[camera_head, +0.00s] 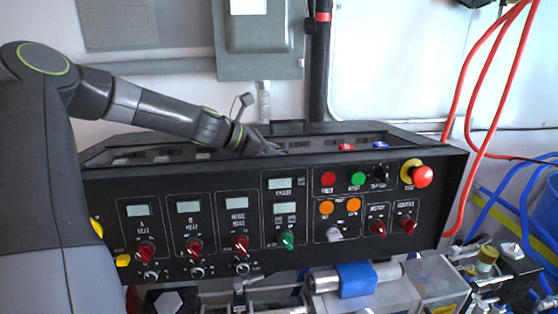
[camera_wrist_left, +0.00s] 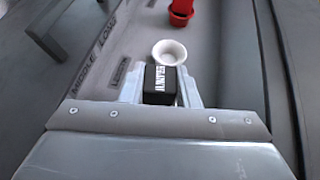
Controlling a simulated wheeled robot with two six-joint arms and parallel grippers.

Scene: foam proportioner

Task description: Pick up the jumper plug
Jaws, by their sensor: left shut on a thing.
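The jumper plug (camera_wrist_left: 161,84) is a small black block with white lettering, seen in the left wrist view between my left gripper's fingers. My left gripper (camera_wrist_left: 162,90) is shut on it. In the head view my left gripper (camera_head: 268,148) reaches into the recessed top of the black control console (camera_head: 300,172), and the plug cannot be made out there. My right gripper is in neither view.
In the left wrist view a white round socket (camera_wrist_left: 169,53) lies just beyond the plug, with a red part (camera_wrist_left: 180,14) farther on. The console's front carries knobs, displays and a red stop button (camera_head: 423,176). Red hoses (camera_head: 466,95) hang at the right.

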